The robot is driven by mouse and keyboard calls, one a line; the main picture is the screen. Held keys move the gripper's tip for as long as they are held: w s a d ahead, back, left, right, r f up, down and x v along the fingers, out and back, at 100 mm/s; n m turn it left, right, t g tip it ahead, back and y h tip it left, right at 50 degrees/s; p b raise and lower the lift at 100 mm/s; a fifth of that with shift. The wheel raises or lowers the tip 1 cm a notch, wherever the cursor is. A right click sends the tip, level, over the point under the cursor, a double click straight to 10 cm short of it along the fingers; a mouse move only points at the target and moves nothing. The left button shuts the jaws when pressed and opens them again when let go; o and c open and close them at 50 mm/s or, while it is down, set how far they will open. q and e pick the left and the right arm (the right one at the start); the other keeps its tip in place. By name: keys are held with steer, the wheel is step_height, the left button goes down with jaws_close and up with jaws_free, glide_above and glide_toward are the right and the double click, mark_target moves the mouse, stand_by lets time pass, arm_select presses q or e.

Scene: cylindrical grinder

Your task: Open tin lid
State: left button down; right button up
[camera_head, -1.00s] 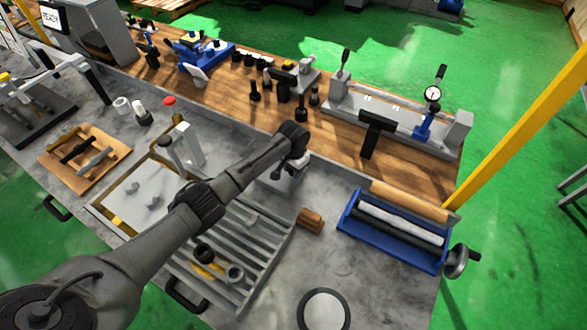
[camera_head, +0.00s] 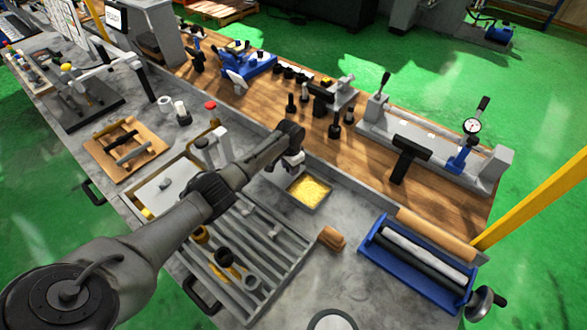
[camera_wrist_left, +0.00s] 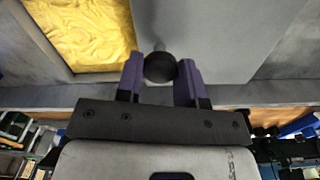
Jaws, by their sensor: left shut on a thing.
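The tin (camera_head: 311,191) stands on the grey bench top, with its yellow contents showing from above. In the left wrist view the yellow contents (camera_wrist_left: 85,32) lie at upper left, inside the tin's wall. The grey flat lid (camera_wrist_left: 205,32) is beside the opening there, with a dark round knob (camera_wrist_left: 160,67). My left gripper (camera_head: 293,168) is at the tin's far left side in the head view, its fingers shut on the lid's knob. The lid is mostly hidden by my gripper in the head view. My right gripper is not in view.
A slatted grey tray (camera_head: 262,262) with rings lies under my left arm. A brown block (camera_head: 332,238) and a blue roller unit (camera_head: 417,262) are to the right. A raised wooden shelf with tools (camera_head: 350,147) runs behind. Bare bench lies around the brown block.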

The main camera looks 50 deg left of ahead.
arm_select(q)
steer(key=c, duration=0.7)
jaws_free()
steer(key=shift+c, duration=0.2)
step_height(320, 180, up, 14)
steer(key=shift+p, duration=0.3)
